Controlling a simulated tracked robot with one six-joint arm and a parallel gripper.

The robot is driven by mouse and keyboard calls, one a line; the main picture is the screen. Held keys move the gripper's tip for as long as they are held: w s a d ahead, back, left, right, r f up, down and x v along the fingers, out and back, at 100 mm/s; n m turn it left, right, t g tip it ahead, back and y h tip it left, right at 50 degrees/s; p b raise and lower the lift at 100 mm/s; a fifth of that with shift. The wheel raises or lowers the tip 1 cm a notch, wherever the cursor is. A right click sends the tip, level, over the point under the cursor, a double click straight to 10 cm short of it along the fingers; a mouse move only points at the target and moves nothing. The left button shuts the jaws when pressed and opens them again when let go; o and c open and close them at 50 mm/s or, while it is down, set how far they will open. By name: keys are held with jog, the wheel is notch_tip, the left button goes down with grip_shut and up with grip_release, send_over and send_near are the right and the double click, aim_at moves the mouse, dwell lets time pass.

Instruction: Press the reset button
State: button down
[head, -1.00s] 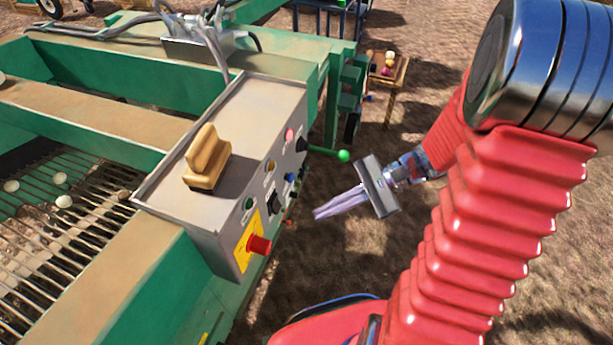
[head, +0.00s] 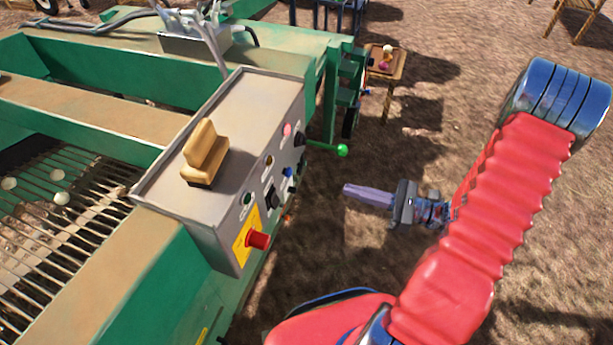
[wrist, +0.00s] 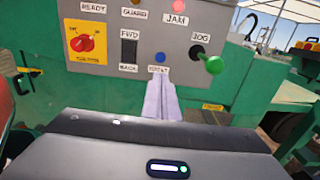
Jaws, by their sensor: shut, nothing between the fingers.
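The blue button (wrist: 161,57) sits on the grey control panel, just above a small label that appears to read RESET. It also shows on the panel's side in the head view (head: 288,172). My gripper (head: 347,190) is shut and empty, with its pale fingers pointing left toward the panel. In the head view a clear gap lies between the fingertips and the panel. In the wrist view my fingertips (wrist: 160,80) appear just below the blue button and cover part of its label.
A small wooden table (head: 398,72) stands behind. The ground right of the panel is clear.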

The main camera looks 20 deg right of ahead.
jog(key=shift+a, duration=0.1)
send_near(288, 172)
jog(key=shift+w+f+x, duration=0.1)
jog(key=shift+f+x, duration=0.1)
jog(key=shift+x, duration=0.75)
jog(key=shift+w+f+x, duration=0.1)
jog(key=shift+f+x, duration=0.1)
jog(key=shift+x, duration=0.75)
jog(key=shift+f+x, duration=0.2)
jog(key=shift+x, duration=0.75)
jog(key=shift+d, duration=0.2)
